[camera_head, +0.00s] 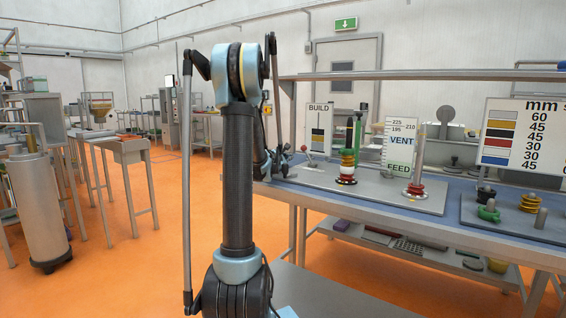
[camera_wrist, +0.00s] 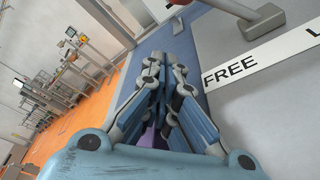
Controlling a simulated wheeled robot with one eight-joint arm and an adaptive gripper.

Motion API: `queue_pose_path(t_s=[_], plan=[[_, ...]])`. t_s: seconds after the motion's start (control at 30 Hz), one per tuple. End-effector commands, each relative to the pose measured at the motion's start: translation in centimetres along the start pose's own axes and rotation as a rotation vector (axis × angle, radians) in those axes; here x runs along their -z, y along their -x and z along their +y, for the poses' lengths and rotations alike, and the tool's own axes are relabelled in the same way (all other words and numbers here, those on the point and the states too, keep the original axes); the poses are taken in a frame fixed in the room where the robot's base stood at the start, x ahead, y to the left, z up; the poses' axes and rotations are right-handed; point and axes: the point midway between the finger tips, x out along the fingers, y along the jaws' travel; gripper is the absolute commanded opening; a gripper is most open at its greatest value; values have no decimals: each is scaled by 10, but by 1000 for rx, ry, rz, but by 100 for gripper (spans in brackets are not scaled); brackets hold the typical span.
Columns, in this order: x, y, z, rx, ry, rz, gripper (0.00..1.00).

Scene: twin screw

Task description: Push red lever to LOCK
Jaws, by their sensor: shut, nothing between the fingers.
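The lever (camera_head: 310,156) stands at the left end of the grey panel on the workbench in the head view, with a small red knob on a pale rod. My gripper (camera_wrist: 154,62) is shut and empty, left of the label and apart from the lever. In the head view my gripper (camera_head: 284,162) is small, just left of the lever, partly behind my arm.
Ringed posts (camera_head: 347,168) and a VENT/FEED board (camera_head: 399,148) stand to the right of the lever. A BUILD board (camera_head: 319,124) stands behind it. The bench's blue top (camera_wrist: 182,48) is clear beside the panel.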

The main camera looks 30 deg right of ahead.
Motion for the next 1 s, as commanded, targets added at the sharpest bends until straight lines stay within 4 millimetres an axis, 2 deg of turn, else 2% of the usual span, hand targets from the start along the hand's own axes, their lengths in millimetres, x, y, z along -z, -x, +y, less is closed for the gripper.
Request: queue_pose_path(t_s=[0.1, 0.3, 0.87, 1.0], plan=[[-18, -3, -1, 2, -1, -3, 0], [-35, -8, 0, 2, -1, -2, 0], [-41, -9, -1, 2, -1, -2, 0], [-49, -11, -4, 6, -2, -8, 0]])
